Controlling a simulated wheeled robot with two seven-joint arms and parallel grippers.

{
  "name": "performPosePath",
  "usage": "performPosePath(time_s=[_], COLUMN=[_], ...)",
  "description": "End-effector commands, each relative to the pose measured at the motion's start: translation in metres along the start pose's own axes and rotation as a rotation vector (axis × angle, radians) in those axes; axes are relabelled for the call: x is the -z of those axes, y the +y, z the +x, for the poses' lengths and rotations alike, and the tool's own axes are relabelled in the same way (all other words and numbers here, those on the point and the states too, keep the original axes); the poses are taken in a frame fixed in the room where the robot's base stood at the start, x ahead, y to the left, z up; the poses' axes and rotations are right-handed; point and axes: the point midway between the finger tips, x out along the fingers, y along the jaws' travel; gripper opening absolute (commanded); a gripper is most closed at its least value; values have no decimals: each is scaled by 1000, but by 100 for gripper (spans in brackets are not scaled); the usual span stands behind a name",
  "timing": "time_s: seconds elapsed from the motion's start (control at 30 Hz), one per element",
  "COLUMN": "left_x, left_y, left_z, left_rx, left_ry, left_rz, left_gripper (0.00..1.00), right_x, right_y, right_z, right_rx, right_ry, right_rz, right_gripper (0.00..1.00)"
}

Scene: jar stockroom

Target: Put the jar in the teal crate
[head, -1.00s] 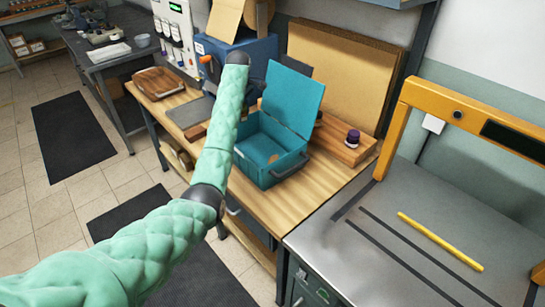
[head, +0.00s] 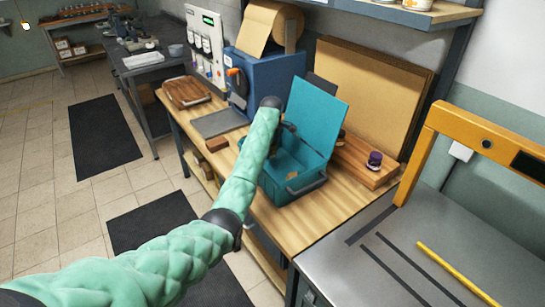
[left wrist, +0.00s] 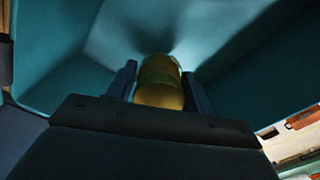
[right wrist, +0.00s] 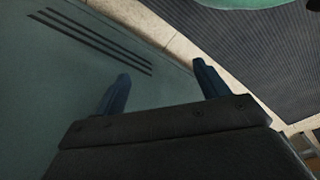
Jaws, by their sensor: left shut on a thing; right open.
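The teal crate (head: 272,188) stands on the wooden bench with its lid (head: 320,115) raised. My left gripper (left wrist: 160,74) is shut on a yellow-amber jar (left wrist: 161,92), with one finger on each side of it. Teal crate walls (left wrist: 60,55) surround the jar in the left wrist view. Whether the jar touches the crate floor I cannot tell. In the head view my left forearm hides part of the crate, and the held jar is not clearly seen. My right gripper (right wrist: 161,72) is open and empty, beside a grey-green surface.
A purple-lidded jar (head: 374,160) stands on a wooden board (head: 358,168) right of the crate. A blue machine (head: 265,80) with a paper roll is behind. Brown boards (head: 370,90) lean on the wall. A yellow frame (head: 425,150) rises over the grey table at right.

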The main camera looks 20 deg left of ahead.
Motion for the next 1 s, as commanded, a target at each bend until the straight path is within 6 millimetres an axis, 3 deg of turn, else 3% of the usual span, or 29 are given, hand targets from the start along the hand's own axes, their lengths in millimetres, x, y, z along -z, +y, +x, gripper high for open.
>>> performPosePath(time_s=[0.4,0.83,0.87,0.93,1.0], left_x=[0,0,0,0,0], left_y=[0,0,0,0,0], left_z=[39,45,45,45,45], left_rx=[0,-1,-1,-1,-1], left_ry=[0,0,0,0,0], left_rz=[-1,0,0,0,0], left_gripper=[22,22,56,69,73], right_x=[-14,-16,-17,-18,-18], right_y=[8,9,9,9,10], right_z=[26,28,29,29,29], right_rx=[-11,-12,-12,-12,-12], right_ry=[17,17,16,15,14], right_rz=[-8,-8,-8,-8,-8], right_gripper=[73,73,73,73,73])
